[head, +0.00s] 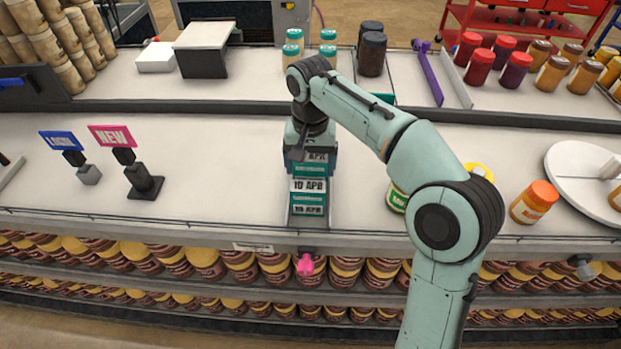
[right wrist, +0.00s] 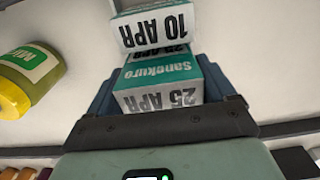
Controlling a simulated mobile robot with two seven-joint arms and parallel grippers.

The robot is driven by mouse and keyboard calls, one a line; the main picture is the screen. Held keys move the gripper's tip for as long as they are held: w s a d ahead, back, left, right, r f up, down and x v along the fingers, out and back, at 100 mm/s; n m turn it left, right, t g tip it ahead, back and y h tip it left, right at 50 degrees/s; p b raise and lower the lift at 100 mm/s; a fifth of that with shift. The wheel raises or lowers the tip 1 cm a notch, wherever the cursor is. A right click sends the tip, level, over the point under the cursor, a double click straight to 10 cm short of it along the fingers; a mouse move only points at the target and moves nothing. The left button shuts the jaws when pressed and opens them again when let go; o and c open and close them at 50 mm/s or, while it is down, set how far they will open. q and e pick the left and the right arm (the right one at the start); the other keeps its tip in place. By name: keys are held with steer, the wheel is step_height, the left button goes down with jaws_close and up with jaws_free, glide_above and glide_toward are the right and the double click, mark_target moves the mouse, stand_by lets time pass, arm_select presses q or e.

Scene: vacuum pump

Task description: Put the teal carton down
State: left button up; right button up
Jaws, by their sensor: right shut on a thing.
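My right gripper (head: 311,160) is shut on a teal and white carton (right wrist: 160,90) marked "25 APR", which sits between the two dark fingers in the right wrist view. The cartons are in a narrow grey tray (head: 308,221). I cannot tell whether the held carton touches the tray floor. My left gripper is out of view.
A yellow jar with a green label (right wrist: 28,75) stands right of the tray. An orange-capped jar (head: 534,203) and a round white turntable (head: 575,160) are farther right. Pink and blue sign stands (head: 145,182) are at left. Counter (head: 230,180) between signs and tray is clear.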

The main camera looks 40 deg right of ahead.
mark_target(311, 177)
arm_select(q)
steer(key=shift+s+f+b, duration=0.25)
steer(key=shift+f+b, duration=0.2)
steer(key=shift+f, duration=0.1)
arm_select(e)
steer(key=shift+f, duration=2.05)
steer(key=shift+f, duration=0.15)
steer(key=o, duration=0.9)
steer(key=shift+c, duration=0.2)
step_height(311, 177, up, 12)
steer(key=p, duration=0.3)
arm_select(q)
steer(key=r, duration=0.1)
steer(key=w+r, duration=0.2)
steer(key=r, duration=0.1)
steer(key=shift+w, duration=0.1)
